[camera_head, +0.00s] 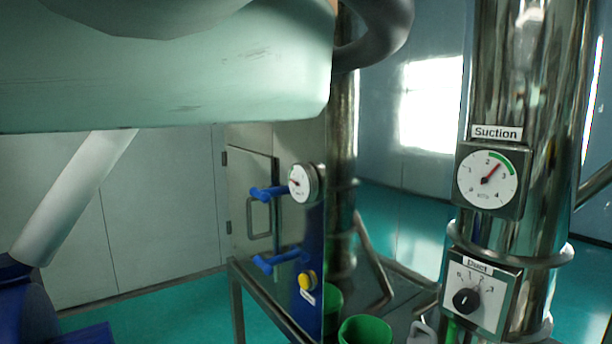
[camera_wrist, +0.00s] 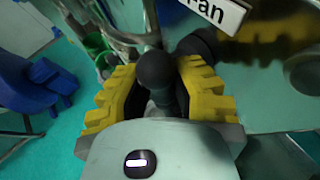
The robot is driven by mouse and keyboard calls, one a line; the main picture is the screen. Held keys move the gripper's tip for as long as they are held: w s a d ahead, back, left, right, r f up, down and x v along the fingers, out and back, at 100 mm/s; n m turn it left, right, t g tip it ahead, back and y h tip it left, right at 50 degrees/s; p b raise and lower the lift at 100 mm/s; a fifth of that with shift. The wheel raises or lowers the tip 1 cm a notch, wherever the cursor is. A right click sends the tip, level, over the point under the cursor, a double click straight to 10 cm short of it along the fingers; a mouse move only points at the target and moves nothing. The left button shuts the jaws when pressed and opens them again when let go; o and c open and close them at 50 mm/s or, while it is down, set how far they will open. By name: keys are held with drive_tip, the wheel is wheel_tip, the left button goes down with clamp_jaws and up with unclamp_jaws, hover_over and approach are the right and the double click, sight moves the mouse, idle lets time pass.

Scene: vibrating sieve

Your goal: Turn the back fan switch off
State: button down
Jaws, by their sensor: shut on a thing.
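In the wrist view, a dark fan switch lever with a rounded knob end (camera_wrist: 155,68) stands between the two yellow ribbed fingers of my gripper (camera_wrist: 158,76). The gripper is shut on the lever, with a finger on either side. A white label ending in "an" (camera_wrist: 213,10) sits just above on the shiny metal surface. The lower part of the lever is hidden by the fingers and the gripper body. The head view shows neither the fan switch nor my gripper.
In the head view, a shiny column (camera_head: 528,75) carries a Suction gauge (camera_head: 487,180) and a Duct dial (camera_head: 482,290). Green containers (camera_head: 364,331) stand below.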

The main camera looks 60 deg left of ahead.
drive_tip(key=h+p, duration=0.1)
drive_tip(key=n+h+p, duration=0.1)
drive_tip(key=h+p, duration=0.1)
drive_tip(key=shift+a+r+g+p, duration=0.2)
drive_tip(key=shift+r+g+p, duration=0.05)
drive_tip(key=shift+g+p, duration=0.15)
drive_tip(key=shift+f+n+h+p, duration=0.2)
drive_tip(key=shift+n+h+p, duration=0.4)
drive_tip(key=shift+h, duration=0.4)
drive_tip(key=shift+f, duration=0.1)
drive_tip(key=c, duration=1.1)
unclamp_jaws()
drive_tip(key=shift+d, duration=0.1)
